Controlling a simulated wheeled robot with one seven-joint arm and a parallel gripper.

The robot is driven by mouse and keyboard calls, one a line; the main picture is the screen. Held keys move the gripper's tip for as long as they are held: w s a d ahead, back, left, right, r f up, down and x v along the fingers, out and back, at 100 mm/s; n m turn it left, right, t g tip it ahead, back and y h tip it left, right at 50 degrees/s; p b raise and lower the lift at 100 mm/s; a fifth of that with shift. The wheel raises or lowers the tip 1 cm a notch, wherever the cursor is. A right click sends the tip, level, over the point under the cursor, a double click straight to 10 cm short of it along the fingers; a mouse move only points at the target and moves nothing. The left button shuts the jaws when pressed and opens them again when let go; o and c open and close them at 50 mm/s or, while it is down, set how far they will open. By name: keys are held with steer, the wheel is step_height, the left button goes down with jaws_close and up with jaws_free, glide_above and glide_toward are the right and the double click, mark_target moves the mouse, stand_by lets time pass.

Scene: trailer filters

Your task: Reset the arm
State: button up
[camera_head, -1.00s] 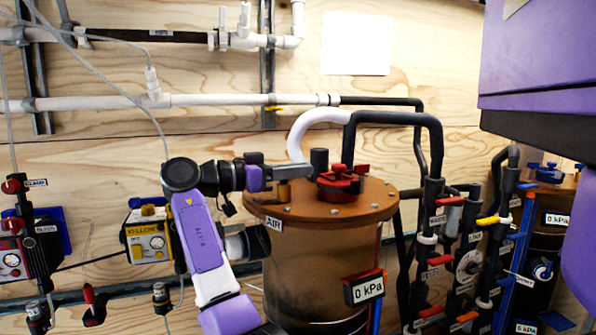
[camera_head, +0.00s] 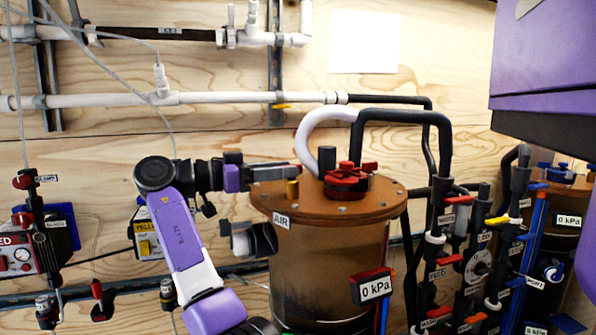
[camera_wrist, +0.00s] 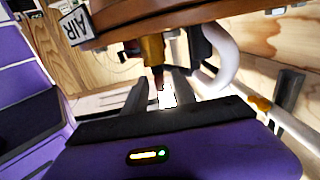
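My gripper (camera_head: 306,168) is at the end of my purple and black arm, over the left part of the brown tank lid (camera_head: 385,205) in the head view. In the wrist view the two dark fingers of my gripper (camera_wrist: 160,85) look apart, with a bright gap between them. A brass fitting (camera_wrist: 152,50) shows beyond the gap; I see nothing held.
A red valve cap (camera_head: 346,182) and a white curved hose (camera_head: 308,135) are close to the right of my gripper. The tank's gauge box reads 0 kPa (camera_head: 374,287). Valve pipes (camera_head: 440,240) crowd the right. Bare plywood wall (camera_head: 100,160) lies left of my arm.

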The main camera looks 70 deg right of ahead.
steer(key=shift+v, duration=0.9)
